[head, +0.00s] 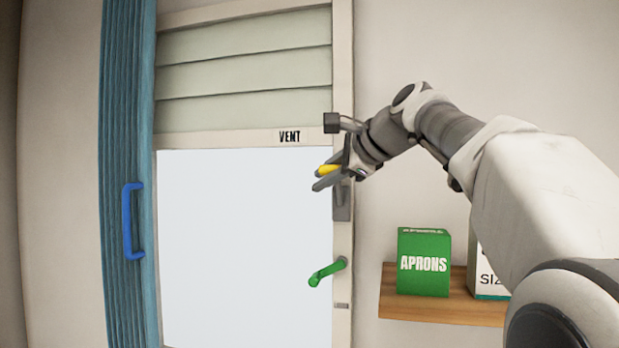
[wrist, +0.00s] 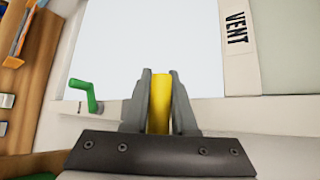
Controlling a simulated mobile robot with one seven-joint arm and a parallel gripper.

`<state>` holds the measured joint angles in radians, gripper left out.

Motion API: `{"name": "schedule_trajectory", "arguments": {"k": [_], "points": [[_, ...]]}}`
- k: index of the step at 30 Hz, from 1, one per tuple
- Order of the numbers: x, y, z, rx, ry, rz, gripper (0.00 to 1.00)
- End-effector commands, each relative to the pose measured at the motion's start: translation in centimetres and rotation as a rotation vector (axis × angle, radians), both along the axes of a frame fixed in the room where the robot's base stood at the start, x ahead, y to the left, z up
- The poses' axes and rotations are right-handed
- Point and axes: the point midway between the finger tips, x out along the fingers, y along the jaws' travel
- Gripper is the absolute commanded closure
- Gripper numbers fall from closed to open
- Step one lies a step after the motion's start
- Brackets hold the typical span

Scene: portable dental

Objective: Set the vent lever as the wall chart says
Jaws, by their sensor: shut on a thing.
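The vent lever has a yellow handle (head: 328,169) on the right upright of the window frame, just below and right of the VENT label (head: 289,137). My gripper (head: 325,177) is shut on this yellow handle. In the wrist view the yellow handle (wrist: 160,105) stands between the two grey fingers of my gripper (wrist: 160,76). A grey plate (head: 342,202) on the upright shows just below the fingers. My fingers hide part of the lever, so its exact angle is hard to tell. The wall chart is in neither view.
A green crank handle (head: 327,272) sits lower on the same upright. A blue handle (head: 130,221) is on the blue folded panel at left. A green APRONS box (head: 423,262) stands on a wooden shelf (head: 440,309) at right. Pale slats (head: 245,60) fill the top of the frame.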

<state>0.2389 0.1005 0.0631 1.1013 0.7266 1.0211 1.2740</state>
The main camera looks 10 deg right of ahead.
Motion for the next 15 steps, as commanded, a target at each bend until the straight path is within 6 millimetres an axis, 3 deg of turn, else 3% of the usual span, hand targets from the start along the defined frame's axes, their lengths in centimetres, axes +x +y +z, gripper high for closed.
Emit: {"name": "schedule_trajectory", "arguments": {"k": [11, 12, 15], "points": [[0.04, -0.12, 0.33, 0.000, -0.007, -0.004, 1.00], [0.04, -0.12, 0.32, 0.000, -0.007, -0.004, 0.68], [0.04, -0.11, 0.26, 0.000, -0.005, -0.004, 0.50]]}}
